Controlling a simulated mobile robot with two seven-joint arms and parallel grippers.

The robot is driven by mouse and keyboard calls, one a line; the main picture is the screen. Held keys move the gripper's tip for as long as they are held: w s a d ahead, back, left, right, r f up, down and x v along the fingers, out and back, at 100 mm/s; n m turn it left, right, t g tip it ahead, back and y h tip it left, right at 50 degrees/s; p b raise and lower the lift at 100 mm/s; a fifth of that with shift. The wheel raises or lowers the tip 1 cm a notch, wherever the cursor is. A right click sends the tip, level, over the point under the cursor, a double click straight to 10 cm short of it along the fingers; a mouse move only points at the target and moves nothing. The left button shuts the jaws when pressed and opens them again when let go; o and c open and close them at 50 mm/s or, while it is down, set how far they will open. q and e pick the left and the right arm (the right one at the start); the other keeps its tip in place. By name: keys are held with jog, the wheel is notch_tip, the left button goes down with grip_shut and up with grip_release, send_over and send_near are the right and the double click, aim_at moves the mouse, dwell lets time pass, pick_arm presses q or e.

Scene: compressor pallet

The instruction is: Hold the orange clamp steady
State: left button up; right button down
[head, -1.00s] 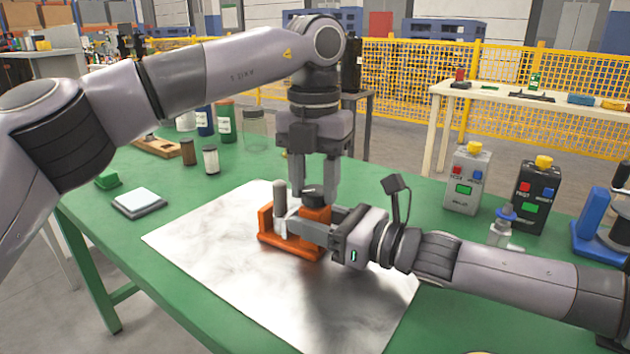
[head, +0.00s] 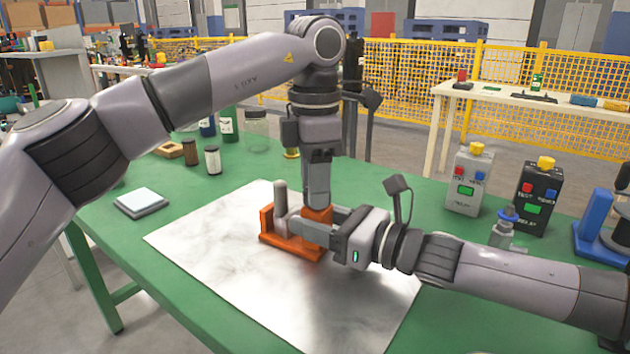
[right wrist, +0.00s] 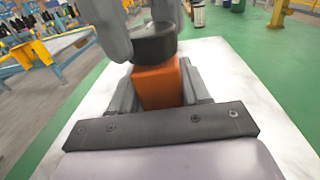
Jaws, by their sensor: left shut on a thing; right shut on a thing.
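The orange clamp (head: 284,244) stands upright on the pale metal sheet in the head view, with a grey upright post (head: 281,197) at its left end. My right gripper (head: 312,230) comes in from the right and is shut on the clamp's orange block, which also shows in the right wrist view (right wrist: 160,86). A black round knob (right wrist: 153,43) sits on top of that block. My left gripper (head: 317,203) points down from above and is shut on the knob. In the head view its fingers hide the knob.
The metal sheet (head: 220,260) lies on the green table (head: 240,180). Small jars and a flat pad (head: 141,202) are at the left.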

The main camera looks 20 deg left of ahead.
pick_arm(q)
jog(key=m, duration=0.7)
jog(key=shift+w, duration=0.15)
jog(key=m, duration=0.4)
jog(key=shift+w+r+m, duration=0.1)
jog(key=shift+m, duration=1.9)
jog(key=o, duration=1.1)
jog(key=shift+c, duration=0.2)
notch_tip(320, 180, up, 12)
